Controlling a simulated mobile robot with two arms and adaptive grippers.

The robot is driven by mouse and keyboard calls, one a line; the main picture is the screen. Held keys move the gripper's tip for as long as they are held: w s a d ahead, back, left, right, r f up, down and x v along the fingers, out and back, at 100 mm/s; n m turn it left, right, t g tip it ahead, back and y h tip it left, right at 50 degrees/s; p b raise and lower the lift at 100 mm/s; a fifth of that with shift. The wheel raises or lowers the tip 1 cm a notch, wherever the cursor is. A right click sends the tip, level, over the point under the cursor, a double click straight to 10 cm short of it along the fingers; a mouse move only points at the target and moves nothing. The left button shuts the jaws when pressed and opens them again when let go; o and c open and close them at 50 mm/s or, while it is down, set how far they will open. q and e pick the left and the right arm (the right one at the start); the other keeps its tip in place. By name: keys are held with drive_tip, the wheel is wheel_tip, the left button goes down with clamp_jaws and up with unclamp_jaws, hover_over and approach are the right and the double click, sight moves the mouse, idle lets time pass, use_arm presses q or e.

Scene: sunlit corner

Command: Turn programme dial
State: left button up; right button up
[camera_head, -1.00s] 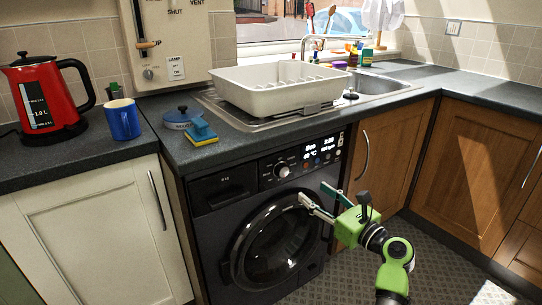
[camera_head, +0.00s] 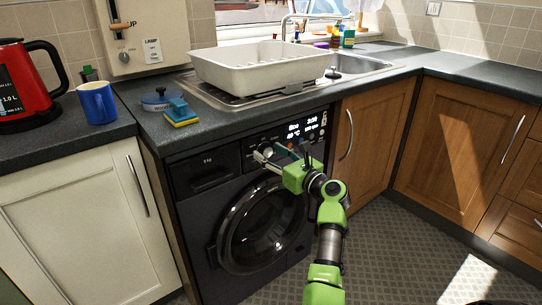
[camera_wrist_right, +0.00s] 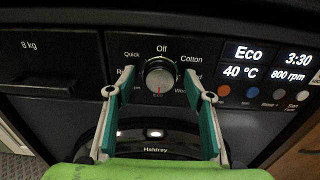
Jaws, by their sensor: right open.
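The programme dial (camera_wrist_right: 160,74) is a round silver knob on the black washing machine's panel (camera_head: 220,160). In the right wrist view its red mark points down; the labels Off, Quick and Cotton show around it, others are partly covered by my fingers. The display (camera_wrist_right: 268,62) reads Eco, 40 °C, 3:30, 800 rpm. My right gripper (camera_wrist_right: 158,84) is open, one finger to each side of the dial, with a gap to it on both sides. In the head view my right gripper (camera_head: 272,155) is at the panel and partly hides the dial. My left gripper is not in view.
The round door (camera_head: 262,225) is below the panel. Above, the worktop holds a white basin (camera_head: 262,70), a blue-lidded pot (camera_head: 161,100), a sponge (camera_head: 181,113), a blue mug (camera_head: 97,103) and a red kettle (camera_head: 22,85). The floor at right is clear.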

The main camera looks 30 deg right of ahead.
drive_tip(key=shift+c, duration=0.4)
drive_tip(key=c, duration=1)
